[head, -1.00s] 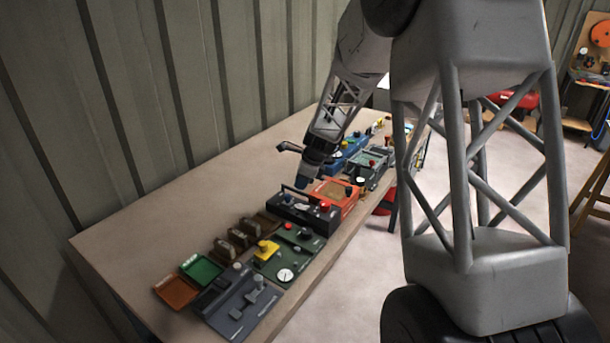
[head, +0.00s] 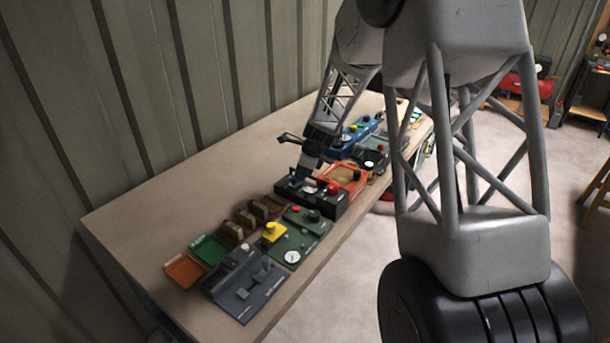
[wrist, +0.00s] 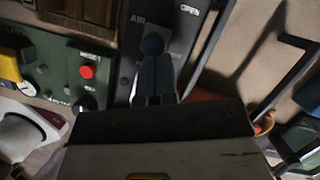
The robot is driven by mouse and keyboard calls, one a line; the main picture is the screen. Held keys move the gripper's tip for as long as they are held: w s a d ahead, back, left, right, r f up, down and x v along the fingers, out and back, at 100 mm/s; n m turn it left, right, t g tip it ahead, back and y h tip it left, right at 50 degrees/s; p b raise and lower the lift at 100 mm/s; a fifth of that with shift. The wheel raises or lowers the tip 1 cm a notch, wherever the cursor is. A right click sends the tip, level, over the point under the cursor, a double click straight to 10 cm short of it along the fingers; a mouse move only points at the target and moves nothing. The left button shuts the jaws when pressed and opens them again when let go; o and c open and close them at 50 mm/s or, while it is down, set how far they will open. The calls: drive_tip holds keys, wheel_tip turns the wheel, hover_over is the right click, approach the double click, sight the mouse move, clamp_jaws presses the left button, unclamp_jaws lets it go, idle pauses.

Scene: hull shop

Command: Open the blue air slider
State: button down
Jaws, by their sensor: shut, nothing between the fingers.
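A dark control box (head: 314,201) sits on the bench under my gripper (head: 300,182). In the wrist view its dark face (wrist: 185,22) carries the words AIR and OPEN. The blue air slider's round knob (wrist: 153,44) appears there, below the word AIR and lower left of OPEN. My gripper (wrist: 153,68) is shut and empty, its bluish fingers pointing down at the box. The fingertips line up with the knob in the wrist view. Whether they touch it I cannot tell. The gripper hides part of the slider and its track.
A red mushroom button (head: 333,187) stands on the same box. A green panel (head: 297,238) with a yellow knob is on its near side, an orange tray-like unit (head: 349,178) on its far side. A grey panel (head: 245,286) lies nearest. Bare bench (head: 200,200) runs along the wall.

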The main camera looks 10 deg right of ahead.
drive_tip(key=shift+w+a+f, duration=0.1)
drive_tip(key=shift+w+a, duration=0.75)
drive_tip(key=shift+a, duration=0.05)
drive_tip(key=v, duration=1)
